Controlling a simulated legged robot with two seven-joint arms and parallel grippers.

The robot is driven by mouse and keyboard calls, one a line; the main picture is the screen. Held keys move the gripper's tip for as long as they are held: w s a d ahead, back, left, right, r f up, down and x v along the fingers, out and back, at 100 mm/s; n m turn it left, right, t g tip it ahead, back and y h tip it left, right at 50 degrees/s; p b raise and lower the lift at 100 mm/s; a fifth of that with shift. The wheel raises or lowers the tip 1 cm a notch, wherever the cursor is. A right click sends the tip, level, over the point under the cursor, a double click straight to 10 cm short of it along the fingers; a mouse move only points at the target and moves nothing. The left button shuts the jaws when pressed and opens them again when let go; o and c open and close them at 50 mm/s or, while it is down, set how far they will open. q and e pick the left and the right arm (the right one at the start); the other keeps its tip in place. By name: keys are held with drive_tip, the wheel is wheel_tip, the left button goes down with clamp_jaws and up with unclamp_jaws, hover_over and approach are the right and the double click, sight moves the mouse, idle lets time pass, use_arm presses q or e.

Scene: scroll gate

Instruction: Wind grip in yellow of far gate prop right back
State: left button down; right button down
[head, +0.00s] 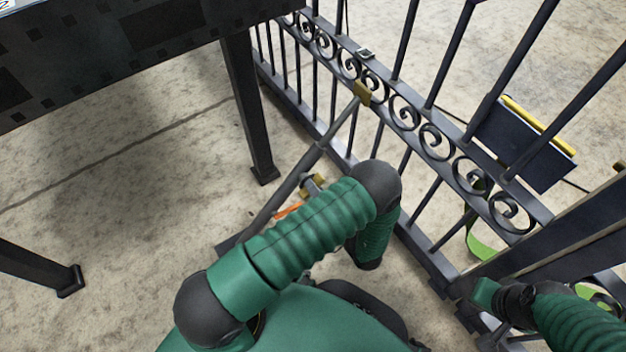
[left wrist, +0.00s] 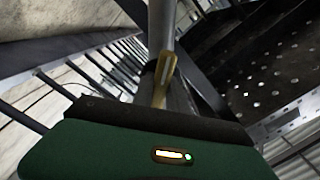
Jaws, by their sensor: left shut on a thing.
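The far gate prop (head: 330,138) is a grey pole that slants from a yellow bracket (head: 361,94) on the gate down to the floor. Low on it is a small cross-piece with yellow ends (head: 305,181). My left gripper (head: 312,186) is at this spot, mostly hidden behind my green arm, and is shut on the yellow grip. In the left wrist view, the grey pole (left wrist: 161,28) rises from a yellow piece (left wrist: 164,82) just past my green palm. The fingertips are hidden there. My right gripper (head: 484,293) is by the gate's lower right; its fingers are unclear.
The black scroll gate (head: 437,142) runs diagonally across the right half. A dark table (head: 130,45) with legs stands at upper left. A dark panel with a yellow edge (head: 530,140) is beyond the gate. Concrete floor (head: 130,190) is clear at left.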

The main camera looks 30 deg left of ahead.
use_arm(q)
drive_tip(key=m+p, duration=0.3)
drive_tip(key=shift+w+d+m, duration=0.1)
drive_tip(key=shift+d+m, duration=0.05)
drive_tip(key=shift+m, duration=0.25)
drive_tip(key=shift+f+m+p, duration=0.15)
drive_tip(key=shift+m+p, duration=0.35)
drive_tip(key=shift+m, duration=0.7)
drive_tip(key=shift+d+f+m+p, duration=0.15)
drive_tip(key=shift+m+p, duration=0.2)
drive_tip(key=shift+m, duration=0.75)
drive_tip(key=c, duration=1.3)
unclamp_jaws()
drive_tip(key=shift+a, duration=0.2)
